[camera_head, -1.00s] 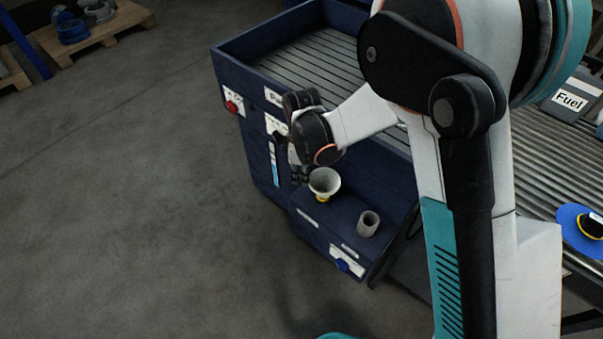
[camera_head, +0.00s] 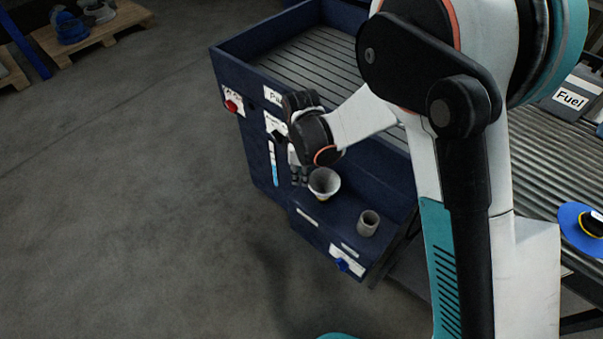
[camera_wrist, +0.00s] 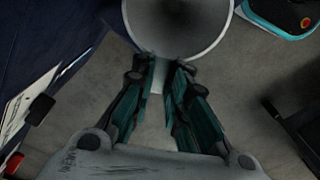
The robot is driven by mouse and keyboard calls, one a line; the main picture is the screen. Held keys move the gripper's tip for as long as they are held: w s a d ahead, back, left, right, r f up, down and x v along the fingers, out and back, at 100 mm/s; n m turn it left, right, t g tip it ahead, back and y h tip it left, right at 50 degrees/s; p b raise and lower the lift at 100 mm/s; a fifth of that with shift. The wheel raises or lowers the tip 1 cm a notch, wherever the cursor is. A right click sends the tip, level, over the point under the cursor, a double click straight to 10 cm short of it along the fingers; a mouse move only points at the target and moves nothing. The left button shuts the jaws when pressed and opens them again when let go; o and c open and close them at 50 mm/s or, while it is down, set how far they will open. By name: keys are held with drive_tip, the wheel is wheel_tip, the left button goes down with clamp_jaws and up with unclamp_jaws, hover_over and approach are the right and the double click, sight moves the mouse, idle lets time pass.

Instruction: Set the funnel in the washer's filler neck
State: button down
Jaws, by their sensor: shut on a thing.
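The pale grey-white funnel (camera_head: 325,183) is upright above the lower front ledge of the dark blue washer (camera_head: 262,150), wide mouth up. My gripper (camera_head: 303,177) is shut on the funnel's side, at its left in the head view. In the wrist view my fingertips (camera_wrist: 163,68) meet the rim and wall of the funnel (camera_wrist: 184,42). The funnel's lower end is over the left part of the ledge; its spout and any neck beneath it are hidden, so I cannot tell whether it is seated. A grey open cylindrical neck (camera_head: 368,223) stands apart on the ledge, to the right.
The washer's ribbed basin (camera_head: 310,50) lies behind my gripper. A red knob (camera_head: 231,106) and a blue knob (camera_head: 342,264) stick out from its front. A roller conveyor (camera_head: 535,165) with a fuel can (camera_head: 570,98) is at right.

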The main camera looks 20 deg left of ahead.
drive_tip(key=shift+f, duration=0.55)
idle(0.5)
drive_tip(key=c, duration=1.5)
unclamp_jaws()
drive_tip(key=shift+r, duration=0.1)
wheel_tip(320, 180, up, 12)
drive_tip(key=shift+f, duration=0.1)
